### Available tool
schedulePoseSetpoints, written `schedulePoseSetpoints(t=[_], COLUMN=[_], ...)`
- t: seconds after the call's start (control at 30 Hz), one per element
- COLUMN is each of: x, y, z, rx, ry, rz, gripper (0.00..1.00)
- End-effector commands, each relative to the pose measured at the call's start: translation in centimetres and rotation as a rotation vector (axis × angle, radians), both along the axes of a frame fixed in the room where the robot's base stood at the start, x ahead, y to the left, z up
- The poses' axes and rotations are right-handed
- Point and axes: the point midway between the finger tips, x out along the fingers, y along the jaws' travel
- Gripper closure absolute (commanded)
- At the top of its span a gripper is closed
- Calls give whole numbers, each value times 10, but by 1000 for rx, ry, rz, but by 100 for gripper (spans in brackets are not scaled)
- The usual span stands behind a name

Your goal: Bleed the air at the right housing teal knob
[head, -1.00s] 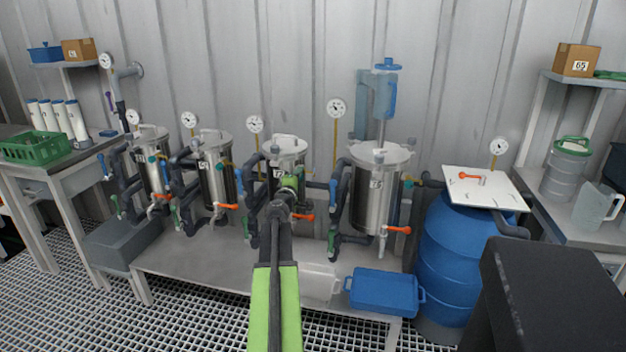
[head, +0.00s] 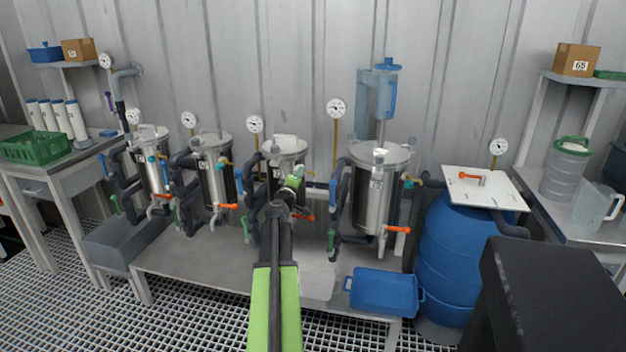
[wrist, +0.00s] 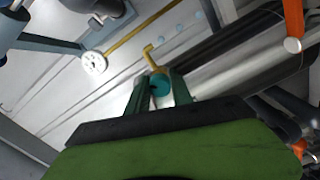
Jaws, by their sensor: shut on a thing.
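My gripper (wrist: 160,90) is shut on a small teal knob (wrist: 160,83), whose round face shows between the green fingers in the wrist view. A yellow bent tube (wrist: 150,57) rises just beyond the knob. In the head view my gripper (head: 296,178) is at the right side of the third steel housing (head: 287,152) from the left, and it hides the knob there. The larger steel housing (head: 375,205) stands to the right, with another teal knob (head: 409,183) at its right side.
An orange-handled valve (head: 398,230) juts from the larger housing. Dark pipes (head: 340,200) run between housings. A blue tray (head: 383,291) sits at the bench's front edge, and a blue barrel (head: 455,265) stands to the right. Pressure gauges (head: 336,109) rise behind the housings.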

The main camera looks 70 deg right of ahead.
Motion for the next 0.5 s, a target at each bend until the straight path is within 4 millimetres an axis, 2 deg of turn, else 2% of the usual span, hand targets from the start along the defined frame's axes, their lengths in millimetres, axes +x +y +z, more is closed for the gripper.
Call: schedulePoseSetpoints(t=[0.17, 0.4, 0.5], x=[-2, -1, -1], y=[0, 0, 0], z=[0, 0, 0], rx=[3, 20, 23], ry=[-54, -373, -415], rz=[-4, -4, -4], gripper=[100, 100, 100])
